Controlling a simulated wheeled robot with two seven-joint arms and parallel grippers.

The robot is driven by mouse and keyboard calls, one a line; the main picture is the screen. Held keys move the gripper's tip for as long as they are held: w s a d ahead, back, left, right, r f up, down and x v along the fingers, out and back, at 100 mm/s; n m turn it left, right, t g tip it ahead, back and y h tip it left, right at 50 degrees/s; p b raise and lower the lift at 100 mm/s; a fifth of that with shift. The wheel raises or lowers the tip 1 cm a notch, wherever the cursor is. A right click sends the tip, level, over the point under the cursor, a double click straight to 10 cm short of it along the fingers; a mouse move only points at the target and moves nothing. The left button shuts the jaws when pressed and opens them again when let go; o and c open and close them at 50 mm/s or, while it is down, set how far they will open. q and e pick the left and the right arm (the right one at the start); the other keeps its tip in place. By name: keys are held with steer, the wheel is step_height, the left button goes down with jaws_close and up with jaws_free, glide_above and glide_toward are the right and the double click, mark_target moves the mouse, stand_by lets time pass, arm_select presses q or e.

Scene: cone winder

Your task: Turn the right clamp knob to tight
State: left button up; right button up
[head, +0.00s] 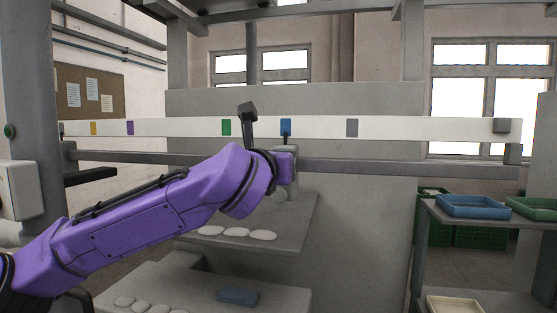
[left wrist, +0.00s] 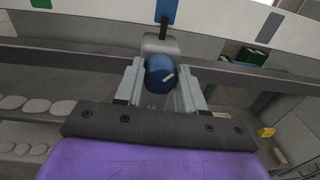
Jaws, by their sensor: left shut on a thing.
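The clamp knob (left wrist: 160,70) is a round dark blue knob with a short pale mark on its face, right of centre and slanting. It sits in front of a grey block (left wrist: 160,43) on the rail, below a blue label (left wrist: 167,10). My left gripper (left wrist: 161,84) is shut on the knob, one grey finger on each side. In the head view my left gripper (head: 291,172) is at the rail under the blue label (head: 286,127), and the knob is hidden there. My right gripper is in neither view.
A long white beam (head: 410,128) with several coloured labels runs above the grey rail (head: 400,168). A shelf (head: 290,236) with pale rounded pieces lies below my left gripper. A rack with a blue tray (head: 474,206) stands at the right.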

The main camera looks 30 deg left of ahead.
arm_select(q)
steer(key=shift+f+b, duration=0.15)
steer(key=shift+b, duration=0.25)
steer(key=n+b, duration=0.3)
steer(key=b, duration=0.2)
steer(key=n+b, duration=0.4)
steer(key=b, duration=0.1)
steer(key=n+b, duration=0.4)
steer(key=b, duration=0.1)
steer(key=shift+f+b, duration=0.3)
steer(key=n+b, duration=0.2)
steer(key=n, duration=0.1)
steer(key=shift+r+y+b, duration=0.1)
steer(key=shift+y+b, duration=0.2)
steer(key=shift+r+n+b, duration=0.1)
steer(key=shift+n+b, duration=0.45)
steer(key=shift+n, duration=0.45)
steer(key=shift+a+n, duration=0.1)
steer(key=shift+n, duration=0.2)
steer(key=o, duration=1.1)
steer(key=shift+c, duration=0.2)
steer(key=shift+s, duration=0.1)
